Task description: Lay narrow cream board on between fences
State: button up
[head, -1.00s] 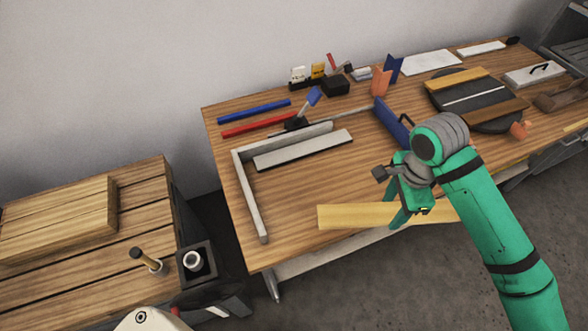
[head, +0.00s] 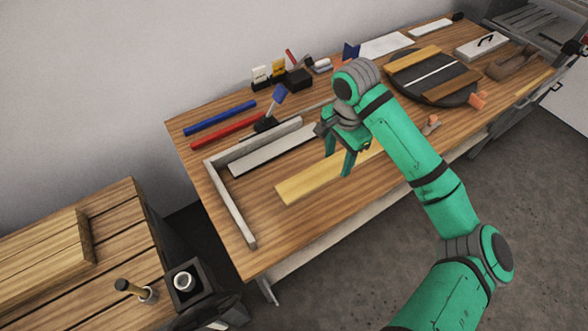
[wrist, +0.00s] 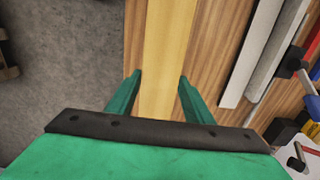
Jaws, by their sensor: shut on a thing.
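My gripper (head: 338,163) is shut on a narrow cream-yellow board (head: 303,184), one finger along each long edge. The board also shows in the wrist view (wrist: 168,45), running between the fingers (wrist: 160,92). It is over the front half of the bench, roughly parallel to the back fence; whether it touches the bench I cannot tell. My arm hides its right part. The grey fences form an L: a back fence (head: 285,132) and a left fence (head: 232,207). A pale whitish strip (head: 268,153) lies just in front of the back fence.
A blue bar (head: 220,117) and a red bar (head: 228,131) lie behind the fences, near a blue-handled clamp (head: 278,95). A black round plate (head: 415,82) with boards is at right. Bare bench (head: 265,180) lies between left fence and board.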

aim_at(324, 160)
jog(key=d, duration=0.1)
jog(key=w+d, duration=0.1)
jog(key=d, duration=0.2)
jog(key=shift+w+f, duration=0.2)
jog(key=shift+w, duration=0.15)
jog(key=shift+w+d+f, duration=0.1)
jog(key=shift+d+f, duration=0.05)
jog(key=a+f, duration=0.1)
jog(key=a, duration=0.1)
jog(key=a+f, duration=0.1)
jog(key=a, duration=0.2)
jog(key=s+a+f, duration=0.1)
jog(key=a, duration=0.2)
jog(key=shift+f, duration=0.3)
jog(key=a+f, duration=0.2)
jog(key=f, duration=0.1)
jog(key=a+f, duration=0.1)
jog(key=a, duration=0.1)
jog(key=shift+s+f, duration=0.25)
jog(key=shift+f, duration=0.05)
jog(key=shift+a+f, duration=0.5)
jog(key=shift+f, duration=0.1)
jog(key=shift+a+f, duration=0.15)
jog(key=shift+f, duration=1.55)
jog(key=o, duration=1.2)
jog(key=shift+f, duration=0.1)
